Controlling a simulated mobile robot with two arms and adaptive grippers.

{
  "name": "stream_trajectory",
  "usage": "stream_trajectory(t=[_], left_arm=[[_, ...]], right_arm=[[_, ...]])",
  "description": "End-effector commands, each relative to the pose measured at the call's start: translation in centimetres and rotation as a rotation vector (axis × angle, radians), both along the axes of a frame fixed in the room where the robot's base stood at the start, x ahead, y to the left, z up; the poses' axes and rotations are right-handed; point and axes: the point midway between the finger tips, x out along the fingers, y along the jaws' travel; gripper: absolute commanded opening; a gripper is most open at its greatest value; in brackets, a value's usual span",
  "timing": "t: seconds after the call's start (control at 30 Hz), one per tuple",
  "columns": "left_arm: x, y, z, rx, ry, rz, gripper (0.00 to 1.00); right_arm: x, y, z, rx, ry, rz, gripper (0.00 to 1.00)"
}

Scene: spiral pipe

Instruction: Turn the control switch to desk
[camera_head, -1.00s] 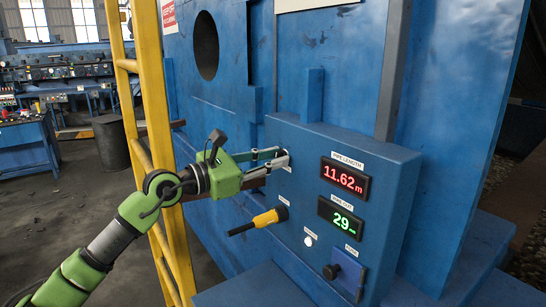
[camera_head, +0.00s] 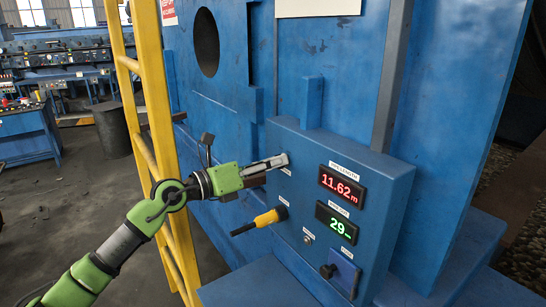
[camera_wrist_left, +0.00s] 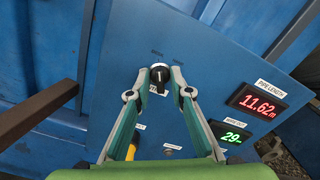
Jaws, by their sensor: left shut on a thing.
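The control switch (camera_wrist_left: 159,74), a black knob with a white mark, sits on the blue panel (camera_wrist_left: 215,60) in the left wrist view. The fingers of my left gripper (camera_wrist_left: 160,77) are on either side of it and shut on it. In the head view my left gripper (camera_head: 283,159) reaches the upper left of the control box (camera_head: 300,137) and hides the knob. My right gripper is not in view.
Below the gripper a yellow and black handle (camera_head: 270,217) sticks out of the box. A red display (camera_head: 341,187) reads 11.62 and a green one (camera_head: 337,224) reads 29. A small button (camera_head: 307,239) and a blue-backed knob (camera_head: 328,271) sit lower. A yellow ladder (camera_head: 150,120) stands left.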

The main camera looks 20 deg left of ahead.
Motion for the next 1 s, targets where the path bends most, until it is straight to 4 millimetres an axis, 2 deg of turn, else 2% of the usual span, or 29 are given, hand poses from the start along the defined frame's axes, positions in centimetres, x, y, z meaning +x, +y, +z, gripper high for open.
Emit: stream_trajectory(t=[0.6,0.63,1.0], left_arm=[[0.05,0.09,0.06,-0.039,0.027,0.001,0.00],[0.05,0.08,0.06,-0.038,0.026,0.001,0.22],[-0.32,0.36,-0.05,-0.036,0.027,0.001,0.24]], right_arm=[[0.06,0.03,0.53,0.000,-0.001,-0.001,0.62],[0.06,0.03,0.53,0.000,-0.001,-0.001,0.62],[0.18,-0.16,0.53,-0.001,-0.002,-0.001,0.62]])
